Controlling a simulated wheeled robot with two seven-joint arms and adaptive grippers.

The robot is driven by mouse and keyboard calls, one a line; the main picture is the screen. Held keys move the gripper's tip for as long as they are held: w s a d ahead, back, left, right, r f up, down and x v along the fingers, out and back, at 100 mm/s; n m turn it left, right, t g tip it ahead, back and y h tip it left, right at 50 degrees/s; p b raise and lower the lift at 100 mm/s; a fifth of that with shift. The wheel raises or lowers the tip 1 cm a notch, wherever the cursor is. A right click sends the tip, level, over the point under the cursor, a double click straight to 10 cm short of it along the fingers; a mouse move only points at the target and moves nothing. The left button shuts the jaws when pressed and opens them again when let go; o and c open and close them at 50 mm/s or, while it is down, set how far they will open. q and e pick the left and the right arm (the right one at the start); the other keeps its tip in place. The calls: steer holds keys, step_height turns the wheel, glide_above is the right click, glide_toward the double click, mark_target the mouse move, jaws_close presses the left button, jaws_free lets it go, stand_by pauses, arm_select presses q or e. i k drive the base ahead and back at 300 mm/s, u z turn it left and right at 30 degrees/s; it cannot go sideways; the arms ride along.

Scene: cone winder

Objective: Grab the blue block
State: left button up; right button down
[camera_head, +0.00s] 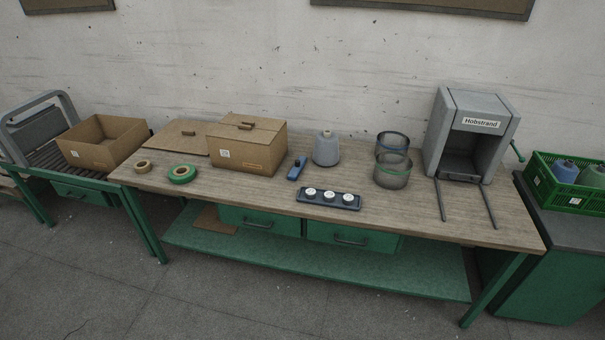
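A small, narrow blue block (296,170) with a darker far end lies on the wooden bench top (240,190). It sits between the closed cardboard box (240,155) on its left and a grey yarn cone (326,150) on its right. It appears close to the box, with a gap to the cone. Nothing covers it. Neither of my grippers shows in the head view.
A dark tray with white round pieces (329,199) lies in front of the block. Wire-mesh cylinders (392,173) and a grey machine (470,135) stand to the right. Tape rolls (182,174) lie left. The bench's front strip is mostly clear.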

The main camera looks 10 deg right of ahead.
mark_target(295, 171)
steer(key=z, duration=0.6)
steer(key=i, duration=0.7)
steer(key=z, duration=0.7)
steer(key=i, duration=0.7)
steer(key=u, duration=0.15)
